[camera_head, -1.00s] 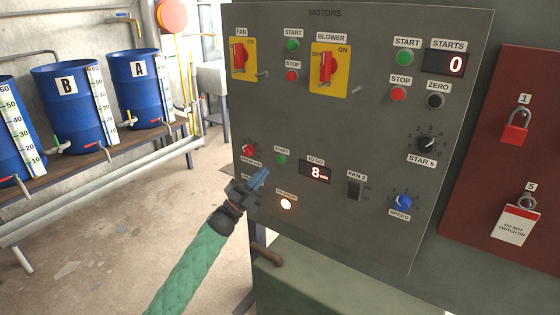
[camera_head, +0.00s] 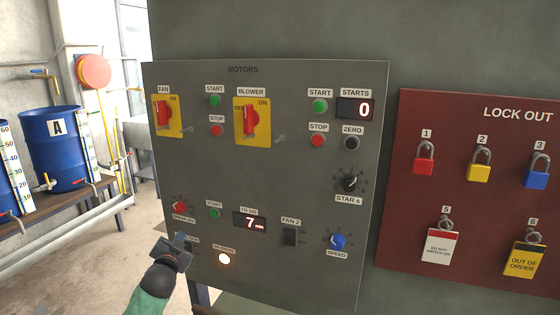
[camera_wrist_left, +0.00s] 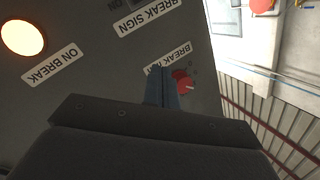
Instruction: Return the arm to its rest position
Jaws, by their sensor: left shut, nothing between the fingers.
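My left gripper (camera_head: 181,241) is at the lower left of the grey MOTORS panel (camera_head: 300,190), on its green-sleeved arm. It is shut and empty. In the head view it overlaps the panel's lower left corner, just below the red break knob (camera_head: 180,207) and left of the lit ON BREAK lamp (camera_head: 224,258). In the left wrist view the shut blue-grey fingers (camera_wrist_left: 162,88) point toward the panel, with the red knob (camera_wrist_left: 183,82) beside their tips and the lit lamp (camera_wrist_left: 23,37) at upper left. I cannot tell whether the fingers touch the panel. My right gripper is not in view.
The panel carries yellow FAN (camera_head: 166,116) and BLOWER (camera_head: 252,121) switches, buttons and a TO GO display (camera_head: 249,222) reading 7. A red lock-out board (camera_head: 470,190) with several padlocks is on the right. Blue drums (camera_head: 58,150) stand at left; open floor lies between.

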